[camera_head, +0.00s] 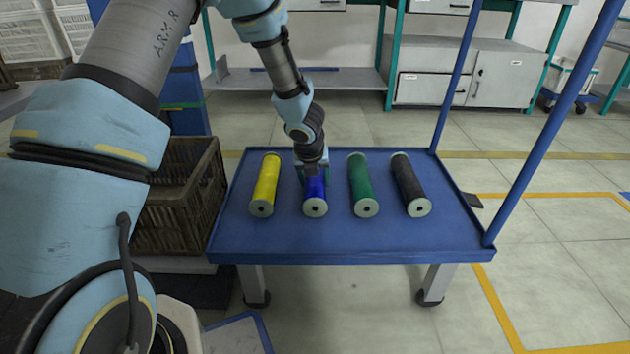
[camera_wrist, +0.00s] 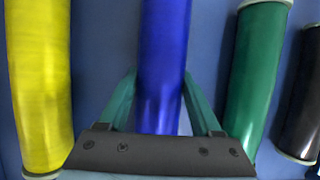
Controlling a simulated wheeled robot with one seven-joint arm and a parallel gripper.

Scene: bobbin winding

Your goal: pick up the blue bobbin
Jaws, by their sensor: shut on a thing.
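The blue bobbin (camera_head: 315,190) lies on the blue table (camera_head: 350,238), second from the left in a row of bobbins. My gripper (camera_head: 312,172) is over its far half, with a finger on each side. In the wrist view the blue bobbin (camera_wrist: 164,70) runs between the two green fingers of my gripper (camera_wrist: 160,92), which are shut on it. The bobbin's pale near end cap shows in the head view; its far end is hidden under my gripper. I cannot tell any gap between the bobbin and the table.
A yellow bobbin (camera_head: 265,185) lies left of the blue one. A green bobbin (camera_head: 362,185) and a black bobbin (camera_head: 410,185) lie to its right, with gaps between. A brown crate (camera_head: 180,205) stands left of the table. Blue posts (camera_head: 545,130) rise at the table's right side.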

